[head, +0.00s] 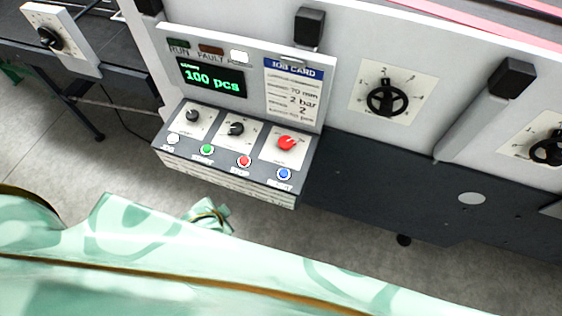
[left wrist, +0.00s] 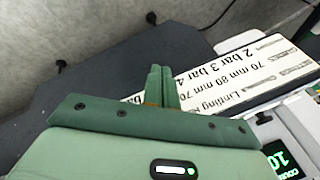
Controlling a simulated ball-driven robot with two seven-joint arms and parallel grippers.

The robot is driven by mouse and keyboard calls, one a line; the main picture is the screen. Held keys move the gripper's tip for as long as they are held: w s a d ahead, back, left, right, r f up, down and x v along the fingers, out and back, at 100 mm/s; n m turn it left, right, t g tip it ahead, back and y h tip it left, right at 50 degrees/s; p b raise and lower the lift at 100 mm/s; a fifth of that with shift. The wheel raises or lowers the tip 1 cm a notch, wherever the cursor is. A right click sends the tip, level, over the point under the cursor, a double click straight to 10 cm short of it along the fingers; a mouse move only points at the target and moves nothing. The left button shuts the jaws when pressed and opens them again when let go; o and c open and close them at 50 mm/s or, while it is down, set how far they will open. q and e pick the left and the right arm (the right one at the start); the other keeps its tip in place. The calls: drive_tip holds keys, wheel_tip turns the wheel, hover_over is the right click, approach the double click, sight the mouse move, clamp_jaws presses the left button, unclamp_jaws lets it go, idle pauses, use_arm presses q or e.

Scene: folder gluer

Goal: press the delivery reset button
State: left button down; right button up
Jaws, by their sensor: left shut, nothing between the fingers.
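In the head view a control panel (head: 225,180) has a row of small buttons along its front edge. The blue button (head: 284,174) at the right end has a label that reads RESET. A red button (head: 244,161), a green button (head: 207,149) and a white button (head: 173,138) sit left of it. No word "delivery" is readable. In the left wrist view my left gripper (left wrist: 160,85) is shut and empty, its green fingers in front of a white printed card (left wrist: 230,75).
Above the buttons are a red knob (head: 286,143), two black knobs, a green-lit display (head: 211,80) and a job card (head: 292,95). A black handwheel dial (head: 387,97) is on the machine to the right. Part of a lit display (left wrist: 283,160) shows in the left wrist view.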

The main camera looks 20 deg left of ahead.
use_arm(q)
drive_tip(key=w+d+r+n+t+h+p, duration=0.1)
drive_tip(key=w+d+r+n+p, duration=0.3)
drive_tip(key=r, duration=0.8)
drive_tip(key=w+r+m+t+h+p, duration=0.15)
drive_tip(key=r+p, duration=0.45)
drive_tip(key=r, duration=0.7)
drive_tip(key=w+d+f+n+g+h, duration=0.1)
drive_tip(key=w+d+f+n+h, duration=0.2)
drive_tip(key=n, duration=0.7)
drive_tip(key=w+d+f+n+g+h, duration=0.1)
drive_tip(key=w+d+f+n+h, duration=0.2)
drive_tip(key=w+d+n, duration=0.3)
drive_tip(key=n+h, duration=0.1)
drive_tip(key=n, duration=0.3)
drive_tip(key=shift+w+p, duration=0.25)
drive_tip(key=shift+p, duration=0.15)
drive_tip(key=shift+f, duration=0.1)
